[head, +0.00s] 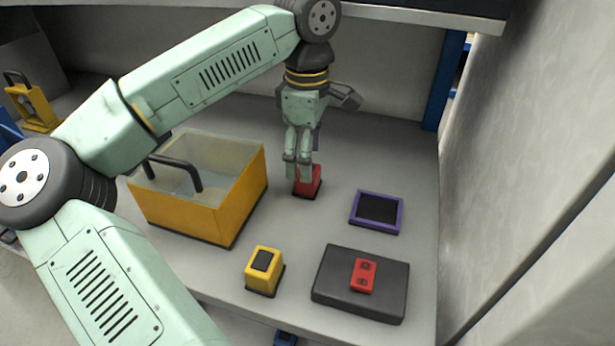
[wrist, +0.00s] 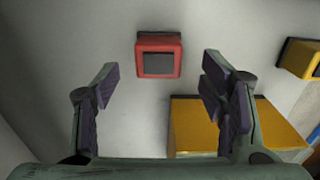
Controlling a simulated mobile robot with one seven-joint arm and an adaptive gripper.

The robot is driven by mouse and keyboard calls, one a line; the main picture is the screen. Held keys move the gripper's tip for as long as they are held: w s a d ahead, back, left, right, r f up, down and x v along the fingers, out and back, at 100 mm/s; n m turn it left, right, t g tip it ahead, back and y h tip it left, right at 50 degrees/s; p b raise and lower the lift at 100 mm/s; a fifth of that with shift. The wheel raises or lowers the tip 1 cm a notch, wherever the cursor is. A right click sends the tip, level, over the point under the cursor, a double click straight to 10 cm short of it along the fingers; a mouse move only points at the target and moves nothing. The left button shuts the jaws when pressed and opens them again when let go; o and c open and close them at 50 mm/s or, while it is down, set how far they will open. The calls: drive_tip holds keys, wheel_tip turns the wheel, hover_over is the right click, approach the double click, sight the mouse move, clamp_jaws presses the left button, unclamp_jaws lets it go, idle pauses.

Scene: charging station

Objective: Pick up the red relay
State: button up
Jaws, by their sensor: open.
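The red relay (head: 309,183) is a small red block on the table, partly hidden behind my gripper's fingers in the head view. In the wrist view the red relay (wrist: 159,56) shows a dark square face with a red rim, ahead of the fingertips and between their lines. My gripper (head: 299,170) points down above the relay. Its two fingers are spread apart in the wrist view (wrist: 160,85), with nothing between them. I cannot tell the exact height gap.
A yellow bin with clear upper walls (head: 222,208) stands left of the relay. A yellow block (head: 263,272), a purple-framed dark pad (head: 376,211) and a black plate (head: 338,284) with a red piece (head: 363,275) lie in front and right. A wall bounds the right side.

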sight(302, 190)
wheel_tip(302, 190, down, 5)
drive_tip(key=shift+r+p, duration=0.15)
drive_tip(key=shift+p, duration=0.3)
drive_tip(key=shift+c, duration=0.4)
drive_tip(key=c, duration=1.2)
